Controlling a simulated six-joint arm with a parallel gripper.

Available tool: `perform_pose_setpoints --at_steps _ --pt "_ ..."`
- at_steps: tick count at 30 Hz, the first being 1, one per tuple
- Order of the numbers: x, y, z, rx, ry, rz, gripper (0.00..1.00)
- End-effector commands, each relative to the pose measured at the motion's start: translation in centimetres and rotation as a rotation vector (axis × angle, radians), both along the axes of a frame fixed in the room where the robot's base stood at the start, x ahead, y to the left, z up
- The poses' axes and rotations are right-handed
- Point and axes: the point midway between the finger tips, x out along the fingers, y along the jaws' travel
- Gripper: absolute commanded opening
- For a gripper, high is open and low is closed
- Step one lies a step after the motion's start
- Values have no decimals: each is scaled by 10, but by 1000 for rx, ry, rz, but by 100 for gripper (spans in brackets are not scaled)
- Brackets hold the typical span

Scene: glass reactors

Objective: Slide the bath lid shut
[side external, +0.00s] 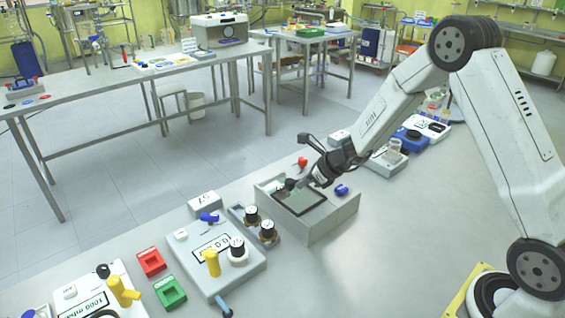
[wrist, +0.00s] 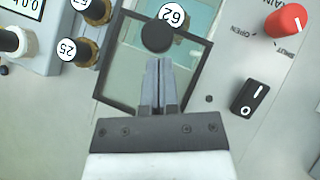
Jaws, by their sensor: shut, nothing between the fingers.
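The bath is a grey box (side external: 335,222) on the bench in the side external view. Its sliding lid is a clear pane in a dark frame (wrist: 122,75), with a round black knob (wrist: 156,36). The lid covers part of the bath's top; a strip of teal water (wrist: 200,12) shows beyond it at the top of the wrist view. My gripper (side external: 288,185) is low over the lid. In the wrist view my gripper (wrist: 159,62) is shut and empty, its fingertips right at the knob's near side. I cannot tell whether they touch it.
A red drain knob (wrist: 288,20) and a black rocker switch (wrist: 248,98) sit on the bath's right in the wrist view. Vials with black caps (side external: 267,231) stand left of the bath, next to a grey instrument (side external: 215,262) with a yellow handle. Bare bench lies in front of the bath.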

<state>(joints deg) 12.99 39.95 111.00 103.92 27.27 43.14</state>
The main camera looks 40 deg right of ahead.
Motion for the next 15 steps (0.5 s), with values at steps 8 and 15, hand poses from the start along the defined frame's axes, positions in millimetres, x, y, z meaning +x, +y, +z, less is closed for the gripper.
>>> perform_pose_setpoints --at_steps 8,15 --pt "18 0 0 0 -1 2 0" --pt "46 1 0 1 -3 4 0"
